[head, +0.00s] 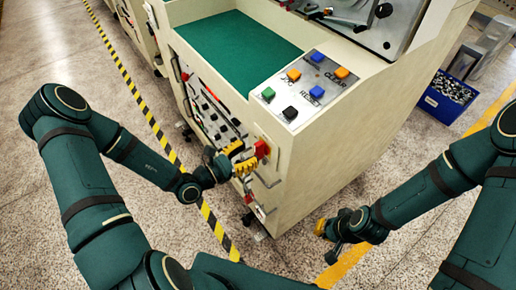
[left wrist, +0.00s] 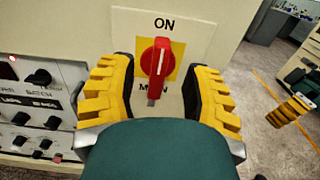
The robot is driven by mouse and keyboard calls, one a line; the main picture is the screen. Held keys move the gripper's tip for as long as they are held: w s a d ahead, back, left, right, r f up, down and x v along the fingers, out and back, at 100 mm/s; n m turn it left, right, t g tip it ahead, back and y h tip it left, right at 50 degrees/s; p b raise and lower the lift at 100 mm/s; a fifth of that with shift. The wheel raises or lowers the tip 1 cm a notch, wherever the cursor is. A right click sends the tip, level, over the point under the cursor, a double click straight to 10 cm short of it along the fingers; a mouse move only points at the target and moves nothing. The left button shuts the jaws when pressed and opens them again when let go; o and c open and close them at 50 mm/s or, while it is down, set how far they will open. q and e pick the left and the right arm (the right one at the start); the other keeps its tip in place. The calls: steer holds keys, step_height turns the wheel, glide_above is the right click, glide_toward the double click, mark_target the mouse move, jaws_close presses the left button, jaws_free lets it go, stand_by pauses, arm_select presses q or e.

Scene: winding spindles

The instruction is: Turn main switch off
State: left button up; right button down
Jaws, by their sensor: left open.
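The main switch (left wrist: 156,68) is a red rotary handle on a yellow square plate, with "ON" above it and partly hidden lettering below. Its handle stands upright in the left wrist view. In the head view the red switch (head: 262,149) is on the near side of the cream machine. My left gripper (left wrist: 160,98) is open, with one yellow-padded finger on each side of the handle. It also shows at the switch in the head view (head: 239,160).
The cream machine (head: 330,140) has a green top surface (head: 238,48) and a button panel (head: 305,85). A panel of knobs (left wrist: 38,105) lies left of the switch. A blue bin (head: 446,98) stands on the floor at right. Striped tape (head: 146,108) runs along the floor at left.

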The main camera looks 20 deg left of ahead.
mark_target(255, 150)
arm_select(q)
steer(key=shift+x, duration=2.1)
jaws_close()
